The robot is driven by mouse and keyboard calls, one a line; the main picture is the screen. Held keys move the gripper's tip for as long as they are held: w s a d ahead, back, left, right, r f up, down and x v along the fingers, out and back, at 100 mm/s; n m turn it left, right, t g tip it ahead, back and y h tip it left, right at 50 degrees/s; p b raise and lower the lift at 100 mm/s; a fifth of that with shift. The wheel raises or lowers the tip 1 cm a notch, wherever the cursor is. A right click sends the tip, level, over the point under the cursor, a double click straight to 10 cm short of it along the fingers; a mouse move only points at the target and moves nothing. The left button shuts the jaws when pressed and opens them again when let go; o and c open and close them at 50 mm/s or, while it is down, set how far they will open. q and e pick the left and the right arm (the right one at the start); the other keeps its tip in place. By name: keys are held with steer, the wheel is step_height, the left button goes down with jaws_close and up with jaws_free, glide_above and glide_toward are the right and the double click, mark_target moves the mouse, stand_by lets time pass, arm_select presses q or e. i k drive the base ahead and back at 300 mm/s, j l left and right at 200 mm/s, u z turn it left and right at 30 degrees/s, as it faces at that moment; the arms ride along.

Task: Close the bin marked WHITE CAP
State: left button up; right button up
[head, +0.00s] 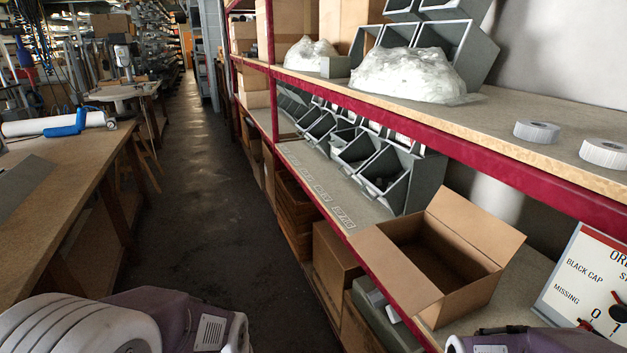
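A row of grey open-fronted bins (385,172) stands on the middle level of the red-edged shelf, running away from me. The nearest bins look tilted open and hold some parts. Pale label strips (322,190) lie along the shelf in front of them, but their print is too small to read. I cannot tell which bin is marked WHITE CAP. Parts of my two arms show at the bottom left and bottom right. Neither gripper's fingers are in view.
An open cardboard box (432,262) sits on the shelf in front of the nearest bins. A board (592,280) reading BLACK CAP and MISSING stands at the right. A wooden workbench (70,180) lines the left. The dark aisle floor (205,190) between is clear.

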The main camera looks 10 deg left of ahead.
mark_target(366, 147)
steer(key=i+j+z, duration=0.1)
steer(key=i+j, duration=0.6)
steer(key=i+j+z, duration=0.1)
steer(key=i+j, duration=0.6)
steer(key=j, duration=0.15)
steer(key=i+j, duration=0.15)
steer(key=i, duration=0.25)
steer(key=i+j+z, duration=0.1)
steer(key=i, duration=0.3)
